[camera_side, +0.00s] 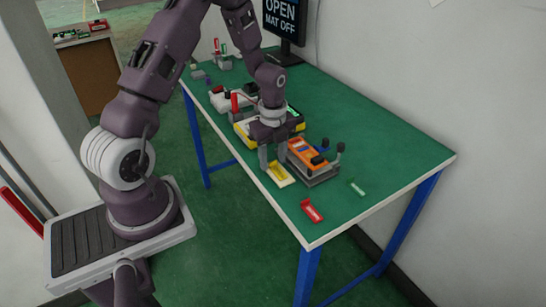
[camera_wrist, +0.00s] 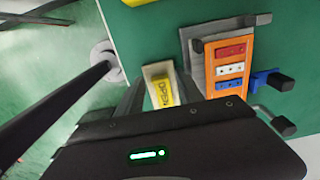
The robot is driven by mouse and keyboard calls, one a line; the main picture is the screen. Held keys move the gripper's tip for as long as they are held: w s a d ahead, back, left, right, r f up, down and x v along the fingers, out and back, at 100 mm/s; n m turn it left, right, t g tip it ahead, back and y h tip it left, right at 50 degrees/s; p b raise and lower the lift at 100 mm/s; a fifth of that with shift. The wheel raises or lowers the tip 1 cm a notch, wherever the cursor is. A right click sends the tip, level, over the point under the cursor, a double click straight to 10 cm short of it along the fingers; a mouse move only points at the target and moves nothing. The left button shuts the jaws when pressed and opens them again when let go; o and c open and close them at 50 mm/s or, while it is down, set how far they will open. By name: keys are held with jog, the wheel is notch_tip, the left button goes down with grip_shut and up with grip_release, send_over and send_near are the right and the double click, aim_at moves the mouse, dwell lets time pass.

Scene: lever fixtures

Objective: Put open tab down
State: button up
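The open tab (camera_wrist: 162,91) is a yellow piece lettered OPEN on a pale base, in the wrist view. It also shows in the side view (camera_side: 281,175), near the table's front edge. My gripper (camera_side: 273,163) points down over it. In the wrist view, the fingers of my gripper (camera_wrist: 161,88) stand on both sides of the tab, close against its base, and appear shut on it. I cannot tell whether its underside touches the table.
An orange panel on a grey fixture (camera_side: 308,157) with dark-knobbed levers stands close on the right. A red tab (camera_side: 312,211) and a green tab (camera_side: 357,187) lie on the green table (camera_side: 400,150). A yellow fixture (camera_side: 243,130) stands behind.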

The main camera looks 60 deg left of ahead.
jog(key=s+d+r+n+t+y, duration=0.1)
jog(key=s+d+r+n, duration=0.15)
jog(key=r, duration=0.75)
jog(key=s+d+r+n, duration=0.1)
jog(key=d+r+n, duration=0.15)
jog(key=r, duration=0.75)
jog(key=s+d+r+n+t, duration=0.1)
jog(key=s+d+r+n, duration=0.1)
jog(key=s+d+n, duration=0.1)
jog(key=s+d+r+n+t, duration=0.2)
jog(key=s+d+r+n, duration=0.1)
jog(key=s+n, duration=0.2)
jog(key=s+d+r+n+t+h, duration=0.1)
jog(key=s+d+n, duration=0.3)
jog(key=s, duration=0.4)
jog(key=shift+r+n+t, duration=0.3)
jog(key=shift+r+n, duration=0.2)
jog(key=shift+r, duration=0.3)
jog(key=shift+w, duration=0.15)
